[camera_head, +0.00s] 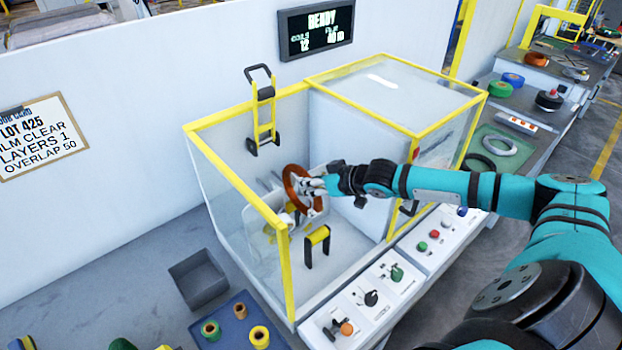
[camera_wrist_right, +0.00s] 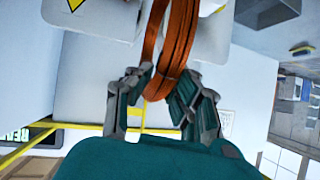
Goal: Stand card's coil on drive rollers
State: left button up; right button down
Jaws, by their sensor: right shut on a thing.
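An orange-brown coil (camera_head: 290,181) stands upright inside the yellow-framed clear enclosure in the head view. My right gripper (camera_head: 312,187) reaches in from the right and is shut on the coil's right side. In the right wrist view the coil (camera_wrist_right: 176,45) runs up from between the fingers of the right gripper (camera_wrist_right: 158,88). White and grey machine parts (camera_wrist_right: 105,18) lie close behind the coil there. The drive rollers are mostly hidden by the coil and hand, so I cannot tell whether it touches them. A card (camera_head: 38,137) on the left wall reads LOT 425. My left gripper is out of view.
The enclosure's yellow frame (camera_head: 240,187) surrounds the work space, with a black-and-yellow handle (camera_head: 317,240) near its front. A control panel (camera_head: 365,298) runs along the front. A grey bin (camera_head: 198,278) and a blue mat with spools (camera_head: 238,325) are at left. More coils (camera_head: 500,146) lie on the right bench.

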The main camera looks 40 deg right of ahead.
notch_tip(320, 180, down, 3)
jog(key=shift+r+b, duration=0.2)
jog(key=shift+b, duration=0.4)
jog(key=shift+f+b, duration=0.45)
jog(key=shift+f, duration=0.4)
jog(key=shift+f, duration=0.1)
jog(key=shift+f, duration=0.5)
jog(key=c, duration=1.2)
grip_release()
jog(key=shift+o, duration=0.2)
jog(key=shift+s+f, duration=0.1)
jog(key=shift+f, duration=0.1)
jog(key=v, duration=0.7)
jog(key=shift+r, duration=0.25)
